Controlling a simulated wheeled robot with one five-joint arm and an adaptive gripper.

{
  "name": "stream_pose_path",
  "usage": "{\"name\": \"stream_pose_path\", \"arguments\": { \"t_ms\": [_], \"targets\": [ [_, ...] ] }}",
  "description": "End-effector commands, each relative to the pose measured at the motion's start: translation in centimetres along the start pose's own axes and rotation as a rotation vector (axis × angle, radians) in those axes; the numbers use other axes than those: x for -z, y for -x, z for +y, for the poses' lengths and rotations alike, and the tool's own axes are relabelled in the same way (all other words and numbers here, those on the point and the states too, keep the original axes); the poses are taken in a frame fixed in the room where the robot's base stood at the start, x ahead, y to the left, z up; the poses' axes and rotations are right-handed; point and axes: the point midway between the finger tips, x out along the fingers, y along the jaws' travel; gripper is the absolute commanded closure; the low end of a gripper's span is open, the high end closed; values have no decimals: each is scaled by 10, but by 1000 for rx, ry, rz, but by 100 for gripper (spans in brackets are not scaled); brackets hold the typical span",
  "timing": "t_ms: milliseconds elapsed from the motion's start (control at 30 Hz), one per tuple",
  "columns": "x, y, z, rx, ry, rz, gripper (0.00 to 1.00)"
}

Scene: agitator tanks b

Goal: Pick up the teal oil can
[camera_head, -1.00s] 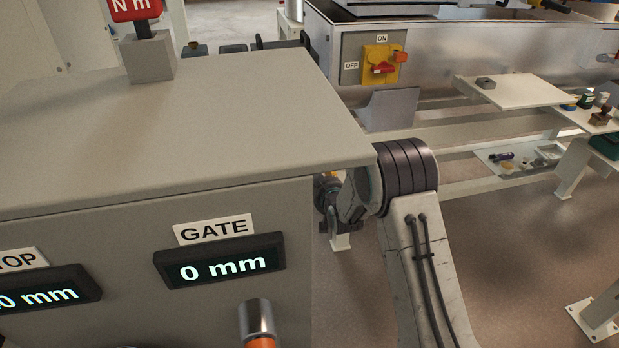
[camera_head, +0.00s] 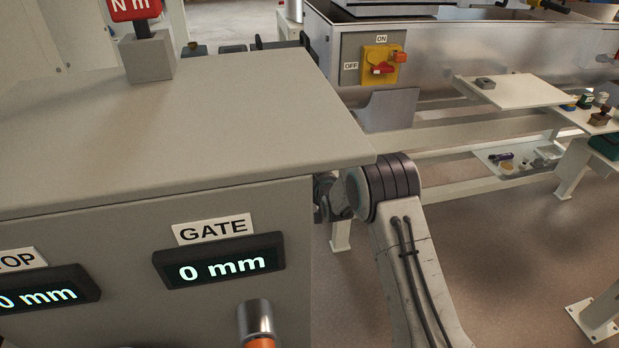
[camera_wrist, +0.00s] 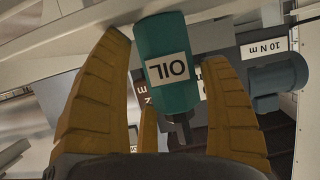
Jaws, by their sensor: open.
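The teal oil can (camera_wrist: 167,48) shows in the wrist view at the upper middle, with a white label reading OIL that appears upside down. A narrow dark part of it points down toward my palm. My gripper (camera_wrist: 170,75) is open, with yellow-brown ribbed fingers to the left and right of the can and a further finger partly behind it. The can lies between the fingers, and a gap shows on the left. Whether the right finger touches it I cannot tell. In the head view the can and my gripper are hidden behind the grey cabinet.
A grey cabinet (camera_head: 190,110) with a GATE display (camera_head: 222,262) fills the left, close to my arm. Behind is a metal tank with a yellow switch (camera_head: 380,65). White shelves (camera_head: 515,91) with small items stand at right. The floor (camera_head: 500,260) at right is clear.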

Motion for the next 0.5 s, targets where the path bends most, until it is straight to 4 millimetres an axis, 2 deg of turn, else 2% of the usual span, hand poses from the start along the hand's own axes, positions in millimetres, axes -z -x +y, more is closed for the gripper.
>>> {"name": "stream_pose_path", "arguments": {
  "t_ms": [67,500],
  "targets": [
    [0,0,0,0,0,0,28],
    [0,0,0,0,0,0,68]
  ]
}}
